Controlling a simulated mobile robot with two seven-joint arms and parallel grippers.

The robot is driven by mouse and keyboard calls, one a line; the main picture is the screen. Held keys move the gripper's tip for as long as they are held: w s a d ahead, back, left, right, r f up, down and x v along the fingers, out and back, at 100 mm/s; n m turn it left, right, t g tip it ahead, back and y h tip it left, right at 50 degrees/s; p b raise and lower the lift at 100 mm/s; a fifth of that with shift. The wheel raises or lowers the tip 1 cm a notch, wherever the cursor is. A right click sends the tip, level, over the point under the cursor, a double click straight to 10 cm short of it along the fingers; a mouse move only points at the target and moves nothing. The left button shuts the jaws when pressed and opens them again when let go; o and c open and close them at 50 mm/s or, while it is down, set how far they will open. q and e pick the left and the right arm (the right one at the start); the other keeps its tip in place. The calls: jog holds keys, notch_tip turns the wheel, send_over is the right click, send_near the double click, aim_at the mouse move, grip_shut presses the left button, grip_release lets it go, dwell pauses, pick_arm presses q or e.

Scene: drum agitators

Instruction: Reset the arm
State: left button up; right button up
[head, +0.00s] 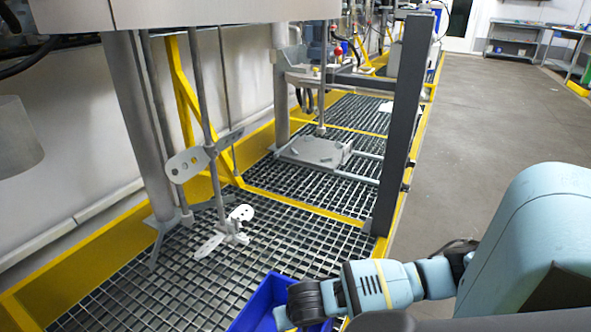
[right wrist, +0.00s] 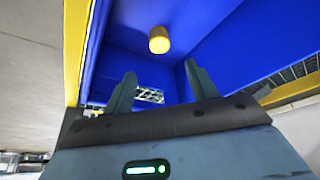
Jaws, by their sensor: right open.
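My right arm (head: 395,285) reaches in from the lower right of the head view. Its gripper is at the blue bin (head: 262,298), and the fingertips are hard to make out there. In the right wrist view the right gripper (right wrist: 160,85) has its two fingers apart with nothing between them. Beyond the fingertips, a small yellow cylinder (right wrist: 159,40) shows against the blue bin walls (right wrist: 225,40), apart from the fingers. My left gripper is in neither view.
A mixer shaft with perforated paddles (head: 190,163) stands at the left over a metal grating (head: 175,275). A dark upright post (head: 402,120) rises beyond the bin. A grey plate (head: 312,152) lies further back. The floor (head: 490,120) at right is clear.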

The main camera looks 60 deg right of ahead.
dwell(0.4)
pick_arm(q)
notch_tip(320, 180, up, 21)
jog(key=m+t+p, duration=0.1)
jog(key=p, duration=2.2)
pick_arm(e)
jog(key=s+a+r+n+t+y, duration=0.2)
jog(key=s+a+r+n+y, duration=0.4)
jog(key=s+a+r, duration=1.05)
pick_arm(q)
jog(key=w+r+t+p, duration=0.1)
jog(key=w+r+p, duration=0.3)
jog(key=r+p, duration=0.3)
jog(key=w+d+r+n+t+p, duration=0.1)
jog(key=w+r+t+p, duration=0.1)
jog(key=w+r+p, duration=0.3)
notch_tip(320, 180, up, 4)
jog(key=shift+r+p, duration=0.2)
jog(key=shift+p, duration=0.85)
pick_arm(e)
jog(key=s+a+r+n+t, duration=0.1)
jog(key=s+r+n, duration=0.1)
jog(key=s+r, duration=0.3)
jog(key=s+a+r+n+t+h, duration=0.1)
jog(key=s+r+t, duration=0.1)
jog(key=s+r, duration=0.4)
notch_tip(320, 180, up, 5)
jog(key=shift+a+f+n, duration=0.1)
jog(key=shift+a+n, duration=0.1)
jog(key=shift+n, duration=0.2)
